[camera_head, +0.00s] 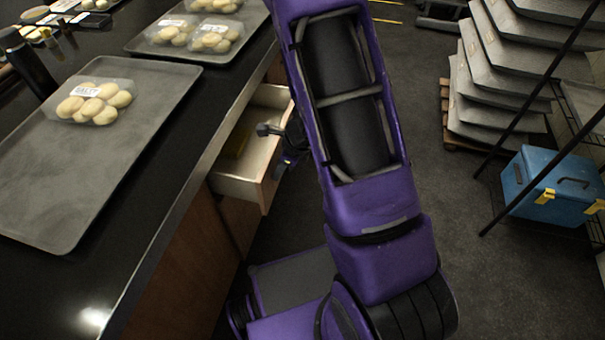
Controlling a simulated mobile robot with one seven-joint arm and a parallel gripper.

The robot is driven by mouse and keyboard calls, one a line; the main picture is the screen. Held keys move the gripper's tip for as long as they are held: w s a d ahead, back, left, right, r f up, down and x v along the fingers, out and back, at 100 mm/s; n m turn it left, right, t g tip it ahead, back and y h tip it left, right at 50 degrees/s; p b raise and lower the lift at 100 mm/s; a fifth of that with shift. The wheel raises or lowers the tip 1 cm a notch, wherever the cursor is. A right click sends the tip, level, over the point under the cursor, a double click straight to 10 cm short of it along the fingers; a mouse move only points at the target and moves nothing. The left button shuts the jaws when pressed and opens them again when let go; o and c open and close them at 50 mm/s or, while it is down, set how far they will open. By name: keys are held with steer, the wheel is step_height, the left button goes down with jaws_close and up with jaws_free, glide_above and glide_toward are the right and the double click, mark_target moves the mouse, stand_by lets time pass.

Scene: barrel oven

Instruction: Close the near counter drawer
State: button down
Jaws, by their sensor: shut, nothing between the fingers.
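The near counter drawer (234,182) stands open, pulled out from under the black counter (130,205) toward the right. Its pale front panel and part of its inside show, with something yellowish lying in it. My gripper (279,160) is at the drawer's front end, partly hidden behind my purple arm. Its fingers look shut and hold nothing. I cannot tell whether it touches the drawer front.
Grey trays (92,150) with packs of pale rolls (95,102) lie on the counter. The dark floor between is clear.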

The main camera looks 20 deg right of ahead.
steer(key=w+a+p, duration=0.1)
steer(key=w+a, duration=0.1)
steer(key=a, duration=0.2)
steer(key=w+a+p, duration=0.2)
steer(key=w+a, duration=0.1)
steer(key=a, duration=0.1)
steer(key=w+a+p, duration=0.2)
steer(key=w+a, duration=0.1)
steer(key=a, duration=0.1)
steer(key=shift+w+a, duration=0.2)
steer(key=shift+r, duration=0.1)
